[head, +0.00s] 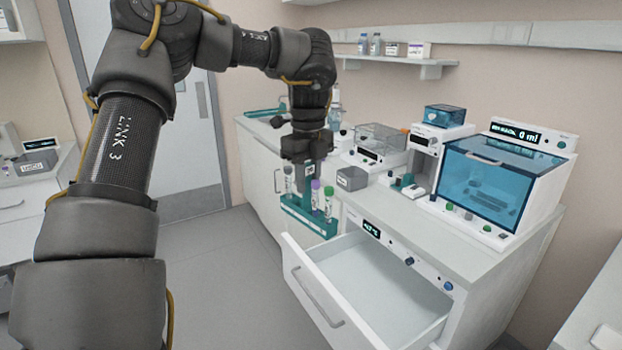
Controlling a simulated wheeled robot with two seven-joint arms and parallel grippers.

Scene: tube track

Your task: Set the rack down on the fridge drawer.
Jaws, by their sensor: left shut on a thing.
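A teal rack (306,217) with several capped tubes hangs in the air in the head view, just beyond the far left corner of the drawer. Purple and green tube caps show on it. My left gripper (308,172) points down and is shut on the rack from above; its fingertips are partly hidden. The fridge drawer (385,290) is pulled out from the white cabinet below the counter, and its floor looks empty. My right gripper does not show.
The counter above the drawer holds a grey bin (351,179), a device with a clear lid (381,140) and a blue-windowed cabinet (490,180). The drawer front has a handle (316,297). Open floor lies left of the drawer.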

